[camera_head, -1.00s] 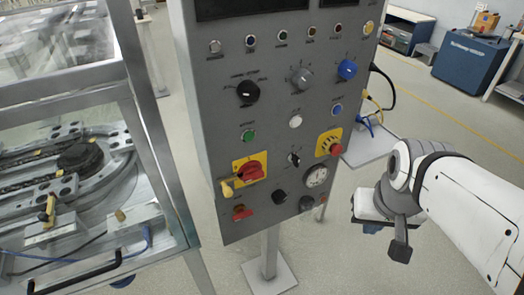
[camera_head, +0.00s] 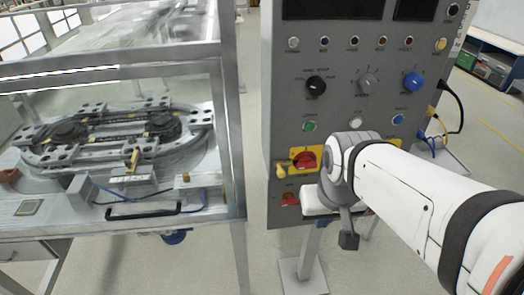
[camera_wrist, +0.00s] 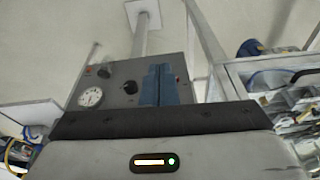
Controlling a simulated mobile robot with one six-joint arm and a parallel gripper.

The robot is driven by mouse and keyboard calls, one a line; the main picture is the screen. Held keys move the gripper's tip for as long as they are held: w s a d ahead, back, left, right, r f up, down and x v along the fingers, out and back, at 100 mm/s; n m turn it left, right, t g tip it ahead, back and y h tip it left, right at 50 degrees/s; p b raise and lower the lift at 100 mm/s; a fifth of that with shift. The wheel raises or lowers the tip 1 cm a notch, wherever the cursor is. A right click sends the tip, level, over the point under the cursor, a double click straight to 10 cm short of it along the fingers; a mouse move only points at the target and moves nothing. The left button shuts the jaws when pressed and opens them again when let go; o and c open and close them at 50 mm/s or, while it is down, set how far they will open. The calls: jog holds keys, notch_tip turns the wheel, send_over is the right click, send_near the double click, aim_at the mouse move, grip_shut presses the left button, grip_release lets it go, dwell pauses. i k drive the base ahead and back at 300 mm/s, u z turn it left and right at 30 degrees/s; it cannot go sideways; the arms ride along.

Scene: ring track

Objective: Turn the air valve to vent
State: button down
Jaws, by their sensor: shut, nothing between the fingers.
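A small red handle (camera_head: 290,198) sits at the lower left of the grey control panel (camera_head: 283,110); it looks like the air valve, but its label is too small to read. A bit of red (camera_wrist: 178,78) shows just right of my fingers in the wrist view and may be this handle. My gripper (camera_wrist: 158,85) is shut and empty, its blue fingers together in front of the panel, right of a black knob (camera_wrist: 130,87). Contact cannot be told. In the head view my arm covers the panel's lower right and hides my fingertips.
A red switch (camera_head: 305,160) on a yellow plate, with a yellow tag, is just above the handle. A round gauge (camera_wrist: 90,97) shows in the wrist view. The framed ring-track machine (camera_head: 238,130) stands left of the panel, with a floor gap between. Cables hang at the panel's right.

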aim_at(290, 201)
jog(key=z, duration=1.9)
jog(key=k, duration=1.7)
jog(key=u, duration=1.3)
jog(key=i, duration=1.05)
jog(key=u, duration=0.05)
